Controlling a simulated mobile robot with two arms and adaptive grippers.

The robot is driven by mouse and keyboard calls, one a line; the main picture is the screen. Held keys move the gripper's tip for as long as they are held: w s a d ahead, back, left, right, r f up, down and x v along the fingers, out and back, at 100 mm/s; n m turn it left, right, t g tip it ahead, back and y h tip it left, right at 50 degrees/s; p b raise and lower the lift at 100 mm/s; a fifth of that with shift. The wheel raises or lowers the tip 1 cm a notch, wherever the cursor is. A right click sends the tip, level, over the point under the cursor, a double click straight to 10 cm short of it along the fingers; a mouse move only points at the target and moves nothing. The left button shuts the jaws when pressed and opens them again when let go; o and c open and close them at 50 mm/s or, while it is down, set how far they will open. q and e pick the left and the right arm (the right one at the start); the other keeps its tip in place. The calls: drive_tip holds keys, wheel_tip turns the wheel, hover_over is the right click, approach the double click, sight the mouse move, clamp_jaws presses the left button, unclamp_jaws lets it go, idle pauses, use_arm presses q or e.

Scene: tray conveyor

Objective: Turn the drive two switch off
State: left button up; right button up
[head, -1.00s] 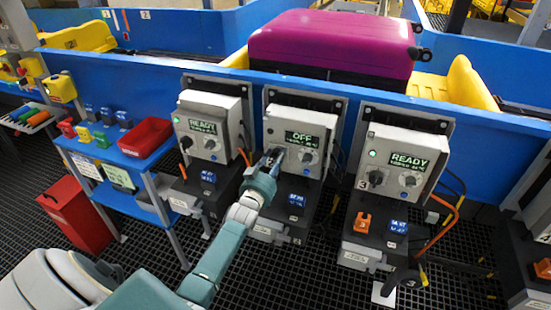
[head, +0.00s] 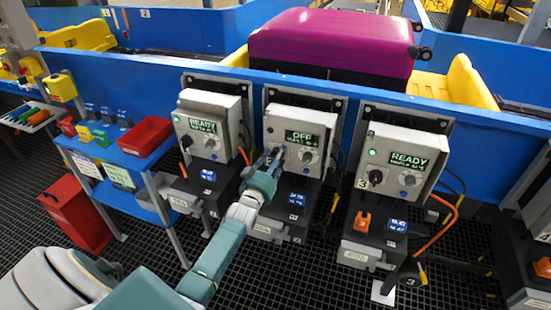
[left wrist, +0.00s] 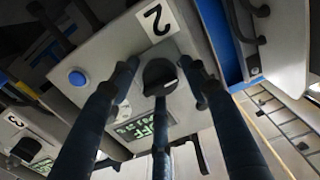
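The drive two control box (head: 290,132) is the middle of three grey boxes, and its display (head: 302,138) reads OFF. In the left wrist view, its dark rotary switch (left wrist: 159,74) sits below the number 2 label (left wrist: 156,20). My left gripper (head: 274,155) is at the front of this box. In the left wrist view, its blue-grey fingers (left wrist: 160,82) are spread around the switch, with gaps on both sides, so it looks open and empty. The switch is hidden behind the fingers in the head view. My right gripper is not in view.
The drive one box (head: 212,122) on the left and drive three box (head: 404,150) on the right both read READY. A purple suitcase (head: 330,42) lies on the conveyor behind the blue wall. A blue shelf with a red bin (head: 146,136) stands at left.

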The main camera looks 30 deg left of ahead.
use_arm(q)
drive_tip(key=shift+s, duration=0.1)
drive_tip(key=v, duration=1.2)
idle(0.4)
